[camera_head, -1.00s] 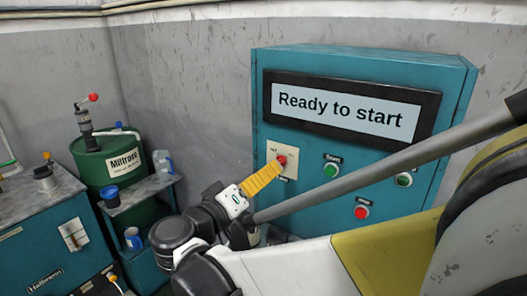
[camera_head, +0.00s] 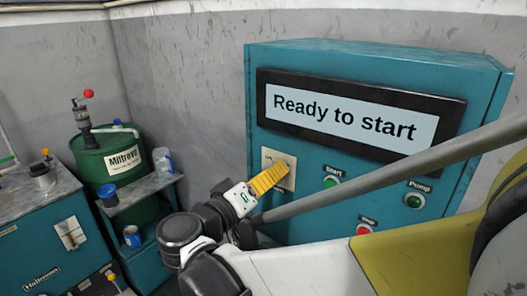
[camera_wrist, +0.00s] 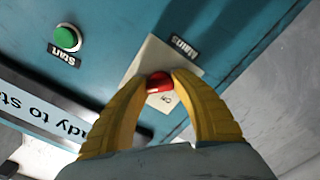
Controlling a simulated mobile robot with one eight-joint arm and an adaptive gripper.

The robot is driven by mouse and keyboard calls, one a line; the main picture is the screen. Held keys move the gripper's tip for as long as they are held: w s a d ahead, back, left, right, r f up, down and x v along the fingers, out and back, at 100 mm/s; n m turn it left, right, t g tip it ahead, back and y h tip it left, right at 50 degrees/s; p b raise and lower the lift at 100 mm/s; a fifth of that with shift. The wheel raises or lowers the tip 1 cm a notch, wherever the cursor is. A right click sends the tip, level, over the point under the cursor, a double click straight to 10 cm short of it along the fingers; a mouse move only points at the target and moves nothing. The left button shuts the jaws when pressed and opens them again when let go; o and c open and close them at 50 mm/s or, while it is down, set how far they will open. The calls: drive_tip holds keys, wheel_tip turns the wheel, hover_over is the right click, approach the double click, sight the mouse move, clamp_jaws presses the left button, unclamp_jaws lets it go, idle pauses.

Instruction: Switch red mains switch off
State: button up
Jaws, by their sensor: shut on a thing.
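The red mains switch (camera_wrist: 158,82) sits on a cream plate (camera_wrist: 183,62) on the teal control cabinet, beside a label reading "Mains". My gripper (camera_wrist: 158,80) has its yellow fingers closed around the red switch in the wrist view. In the head view my gripper (camera_head: 277,170) reaches the cream plate (camera_head: 289,172), and its fingers hide the red switch. The cabinet's display (camera_head: 350,112) reads "Ready to start".
The cabinet also has a green Start button (camera_head: 332,182), a green Pump button (camera_head: 413,201) and a red Stop button (camera_head: 364,229). A green Mitrovo drum (camera_head: 112,165) and a side shelf (camera_head: 140,185) with a jug and cups stand at left.

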drive_tip(key=shift+n, duration=0.3)
drive_tip(key=n+p, duration=0.1)
drive_tip(key=n, duration=0.3)
drive_tip(key=shift+r, duration=0.1)
drive_tip(key=n, duration=0.5)
drive_tip(key=shift+p, duration=0.35)
drive_tip(key=n, duration=0.4)
drive_tip(key=shift+n+p, duration=0.35)
drive_tip(key=shift+n, duration=1.75)
drive_tip(key=o, duration=1.2)
